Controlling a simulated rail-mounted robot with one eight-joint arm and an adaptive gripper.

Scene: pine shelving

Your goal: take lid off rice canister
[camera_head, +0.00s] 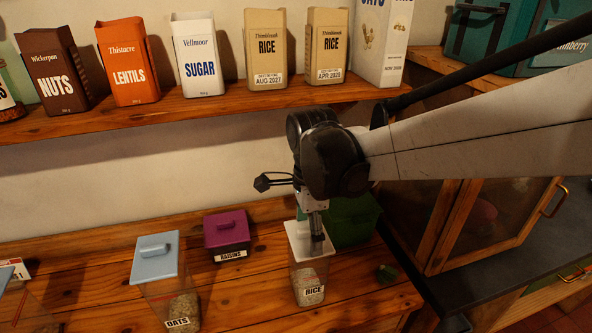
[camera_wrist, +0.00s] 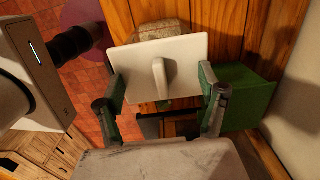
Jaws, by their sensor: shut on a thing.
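The rice canister (camera_head: 310,280) is clear, with a RICE label, and stands on the wooden counter. Its white lid (camera_head: 298,238) is at its top; I cannot tell whether the lid is seated or slightly raised. My gripper (camera_head: 317,240) reaches down to the lid from above. In the wrist view, the white lid (camera_wrist: 187,50) has an upright handle in its middle. There my gripper (camera_wrist: 162,78) is shut on the lid, with one finger at each side edge. Part of the canister (camera_wrist: 158,32) shows beyond the lid; the rest is hidden below it.
A green box (camera_head: 352,222) stands close behind the rice canister. To the left are a purple-lidded raisins canister (camera_head: 226,232) and a blue-lidded oats canister (camera_head: 155,255). A shelf (camera_head: 200,107) of food packs runs above.

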